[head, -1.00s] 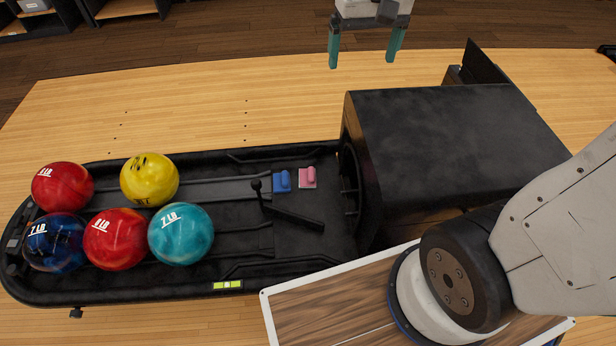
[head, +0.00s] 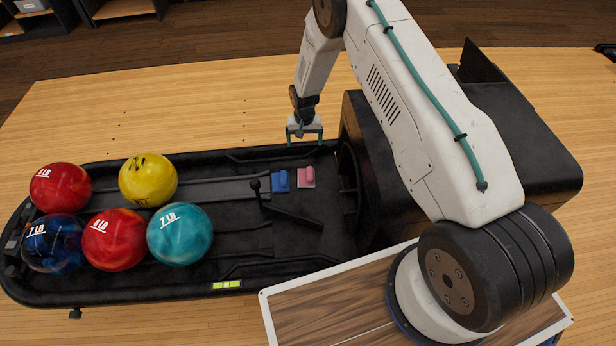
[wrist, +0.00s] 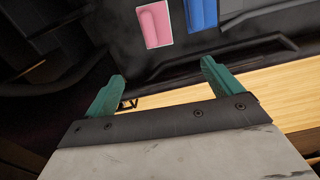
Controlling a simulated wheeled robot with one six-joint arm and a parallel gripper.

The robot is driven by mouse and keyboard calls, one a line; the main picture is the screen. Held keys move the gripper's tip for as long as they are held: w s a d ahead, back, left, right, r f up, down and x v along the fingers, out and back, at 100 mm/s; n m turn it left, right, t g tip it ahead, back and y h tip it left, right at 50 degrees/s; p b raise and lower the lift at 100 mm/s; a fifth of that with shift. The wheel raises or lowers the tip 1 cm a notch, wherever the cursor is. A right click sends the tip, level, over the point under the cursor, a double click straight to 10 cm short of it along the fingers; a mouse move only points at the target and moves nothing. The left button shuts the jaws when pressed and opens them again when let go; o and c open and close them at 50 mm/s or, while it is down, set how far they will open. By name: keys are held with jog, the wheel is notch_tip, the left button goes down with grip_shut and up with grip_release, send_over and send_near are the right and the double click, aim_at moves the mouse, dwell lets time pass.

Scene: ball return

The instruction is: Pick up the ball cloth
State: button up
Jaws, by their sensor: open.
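Two small flat pieces lie side by side on the black ball-return tray. One is a blue piece (head: 281,181) with a raised roll on it. The other is a pink piece (head: 307,177), also with a raised roll. I cannot tell which one is the ball cloth. My gripper (head: 304,142) has teal fingers, open and empty, above the tray's far edge and behind both pieces. In the wrist view my gripper (wrist: 162,72) points toward the pink piece (wrist: 154,24) and the blue piece (wrist: 202,13). Both lie beyond the fingertips, apart from them.
The tray (head: 235,260) holds several bowling balls at its left end, including a teal ball (head: 180,234) and a yellow ball (head: 148,180). A black lever (head: 290,215) lies just in front of the pieces. A black housing (head: 520,150) stands right of the tray.

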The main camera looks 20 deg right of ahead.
aim_at(305, 177)
jog(key=f, duration=0.6)
jog(key=s+f, duration=0.1)
jog(key=f, duration=1.1)
jog(key=shift+s, duration=0.2)
jog(key=c, duration=1.1)
